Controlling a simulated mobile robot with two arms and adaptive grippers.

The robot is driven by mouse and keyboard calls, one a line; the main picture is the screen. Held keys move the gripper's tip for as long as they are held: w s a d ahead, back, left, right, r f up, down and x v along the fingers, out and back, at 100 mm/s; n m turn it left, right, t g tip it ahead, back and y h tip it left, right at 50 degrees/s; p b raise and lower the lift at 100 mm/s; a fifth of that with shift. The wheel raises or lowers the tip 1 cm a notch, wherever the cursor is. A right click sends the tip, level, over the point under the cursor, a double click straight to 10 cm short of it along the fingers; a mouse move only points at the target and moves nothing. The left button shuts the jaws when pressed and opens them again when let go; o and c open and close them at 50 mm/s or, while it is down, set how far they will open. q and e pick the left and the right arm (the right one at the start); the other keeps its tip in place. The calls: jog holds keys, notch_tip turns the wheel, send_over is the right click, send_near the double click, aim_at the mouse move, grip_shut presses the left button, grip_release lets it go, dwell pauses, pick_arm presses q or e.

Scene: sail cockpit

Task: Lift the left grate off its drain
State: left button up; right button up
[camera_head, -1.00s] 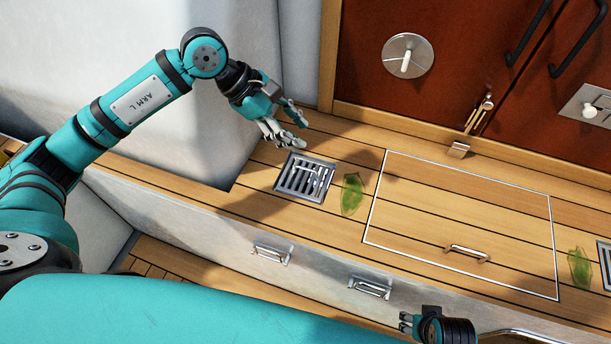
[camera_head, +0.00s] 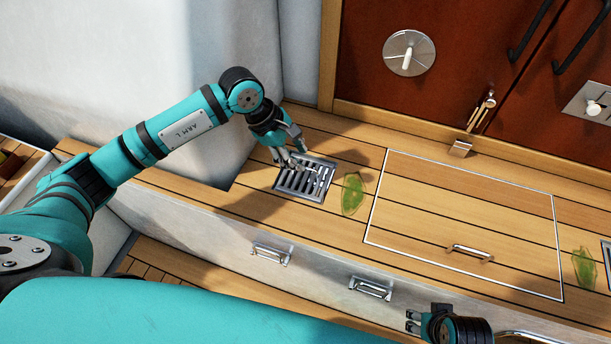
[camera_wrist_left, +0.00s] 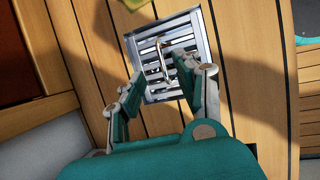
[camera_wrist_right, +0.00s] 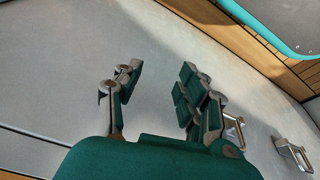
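The left grate (camera_head: 306,180) is a square metal grate of parallel slots, seated flat in its drain frame in the wooden bench. A raised wire handle (camera_wrist_left: 165,62) stands on its middle in the left wrist view. My left gripper (camera_head: 292,160) is open, over the grate's far left edge. In the left wrist view my left gripper (camera_wrist_left: 155,82) has its fingers spread on either side of the handle, with a gap; whether they reach its height I cannot tell. My right gripper (camera_head: 411,321) is open and empty in front of the bench; it also shows in the right wrist view (camera_wrist_right: 155,85).
A green leaf (camera_head: 353,193) lies just right of the grate. Farther right are a framed hatch (camera_head: 410,205) with a handle, another leaf (camera_head: 584,268) and part of a second grate (camera_head: 607,258). A pale wall (camera_head: 170,70) stands behind my left arm.

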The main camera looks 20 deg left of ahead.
aim_at(306, 172)
pick_arm(q)
jog(key=x, duration=0.5)
jog(key=shift+s+b, duration=0.15)
jog(key=shift+b, duration=0.15)
grip_shut()
pick_arm(e)
jog(key=shift+w+v, duration=0.2)
jog(key=shift+v, duration=1)
